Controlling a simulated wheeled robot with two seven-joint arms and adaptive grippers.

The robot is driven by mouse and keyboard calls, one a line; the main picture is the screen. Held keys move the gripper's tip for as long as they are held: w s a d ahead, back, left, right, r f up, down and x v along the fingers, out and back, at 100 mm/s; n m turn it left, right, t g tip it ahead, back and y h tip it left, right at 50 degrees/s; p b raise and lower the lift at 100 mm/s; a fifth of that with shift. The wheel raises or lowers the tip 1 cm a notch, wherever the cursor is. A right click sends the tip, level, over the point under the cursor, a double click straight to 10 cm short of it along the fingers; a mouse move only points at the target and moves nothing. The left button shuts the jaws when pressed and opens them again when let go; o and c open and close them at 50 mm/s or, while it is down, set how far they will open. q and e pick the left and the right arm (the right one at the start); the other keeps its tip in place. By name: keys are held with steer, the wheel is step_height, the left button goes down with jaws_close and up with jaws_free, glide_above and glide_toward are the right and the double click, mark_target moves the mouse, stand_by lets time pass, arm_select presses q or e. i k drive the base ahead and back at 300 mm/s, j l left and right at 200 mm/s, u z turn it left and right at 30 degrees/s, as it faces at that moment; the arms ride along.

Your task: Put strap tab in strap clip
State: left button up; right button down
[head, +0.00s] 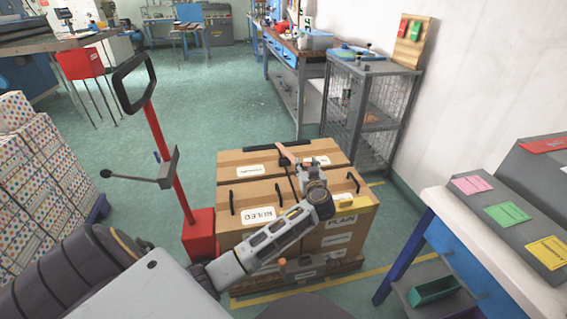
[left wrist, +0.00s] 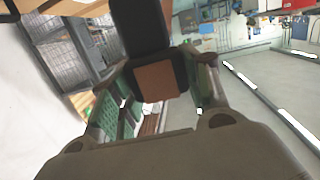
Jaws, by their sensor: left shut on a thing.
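My left arm reaches in from the left in the head view, and my left gripper (head: 303,165) is over the top of the cardboard boxes (head: 262,193). In the left wrist view my left gripper (left wrist: 160,82) is shut on a black piece with a brown end (left wrist: 155,82), which looks like the strap tab. In the head view a small tan and dark piece (head: 287,150) shows beside the fingers. The strap clip cannot be made out for certain. My right gripper is not in view.
The labelled boxes stand on a pallet (head: 290,284), with a red pallet jack (head: 198,232) at their left. A wire-sided cabinet (head: 366,110) stands behind right. A blue-legged bench (head: 465,245) with coloured cards is at right. Dotted boxes (head: 40,190) stack at far left. Green floor lies clear behind the jack.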

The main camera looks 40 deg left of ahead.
mark_target(285, 165)
steer(key=i+j, duration=0.2)
steer(key=j, duration=0.15)
steer(key=i+j, duration=0.15)
steer(key=j, duration=0.15)
steer(key=i+j, duration=0.2)
steer(key=j, duration=0.15)
